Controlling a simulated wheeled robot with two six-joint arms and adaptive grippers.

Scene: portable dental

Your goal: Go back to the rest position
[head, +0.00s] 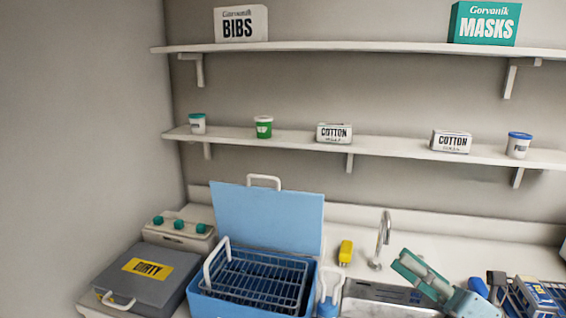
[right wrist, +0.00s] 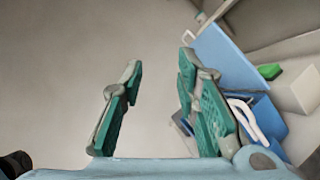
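My right gripper (head: 410,264) reaches in from the lower right of the head view, over the counter near the sink. In the right wrist view its two green-padded fingers (right wrist: 160,85) stand apart with nothing between them, only bare wall behind. My left gripper shows in neither view. A blue tub (head: 250,308) with its lid (head: 268,220) raised holds a dark wire basket (head: 262,278) with a white handle. The tub also shows at the right of the right wrist view (right wrist: 270,122), beside the gripper fingers and apart from them.
A grey box labelled DIRTY (head: 120,270) and a device with green knobs (head: 178,234) stand at left. A yellow item (head: 345,252), a tap (head: 383,240) and a sink (head: 375,294) lie right of the tub. Small items crowd the lower right. Two stocked shelves (head: 290,143) hang above.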

